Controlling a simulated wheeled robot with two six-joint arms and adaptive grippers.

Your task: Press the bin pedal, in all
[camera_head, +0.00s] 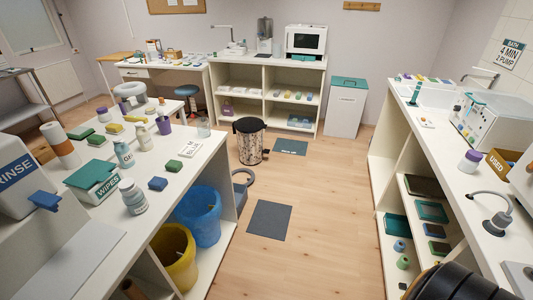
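A round bin (251,145) with a patterned, metallic-looking body and a black top stands on the wooden floor in the middle distance, just beyond the end of the left counter. It stands upright. Its pedal is too small to make out at the base. Neither of my grippers shows in the head view, so their opening cannot be seen.
The left counter (85,275) has a blue bucket (199,218) and a yellow bucket (176,262) beneath. A grey looped object (243,187) lies near the bin. Dark mats (269,219) lie flat. The central aisle is otherwise clear.

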